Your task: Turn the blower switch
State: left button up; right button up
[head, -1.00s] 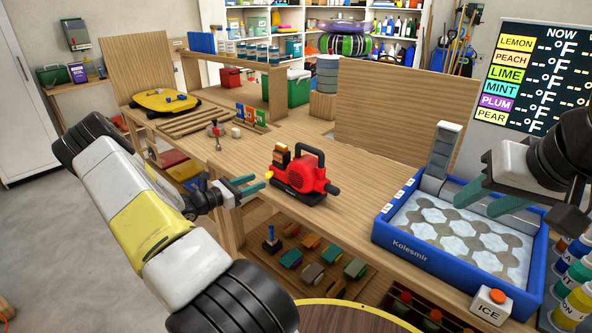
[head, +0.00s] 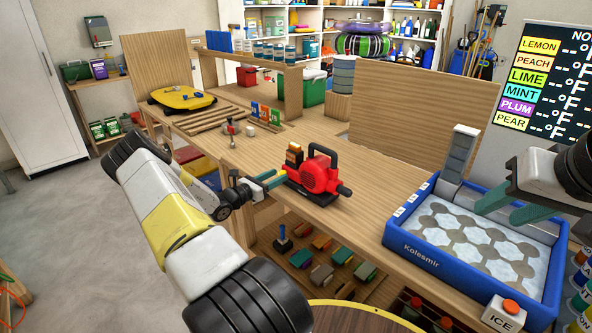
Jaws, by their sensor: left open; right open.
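The red blower (head: 318,175) stands on the wooden workbench near its front edge. It has a black handle on top, a dark nozzle pointing right, and an orange-and-black block (head: 294,155) at its left end, which may hold the switch; I cannot make the switch out. My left gripper (head: 272,180) is open, its green fingers close to the blower's left end; I cannot tell whether they touch it. My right gripper (head: 502,212) is open over the blue ice tray, well to the right of the blower.
The blue ice tray (head: 433,262) holds hexagonal ice tiles, with a white box with an orange button labelled ICE (head: 505,314) at its front. A wooden panel (head: 425,120) stands behind. Small colored blocks sit on the shelf below. Bench space left of the blower is mostly clear.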

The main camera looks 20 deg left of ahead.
pick_arm(q)
grip_shut()
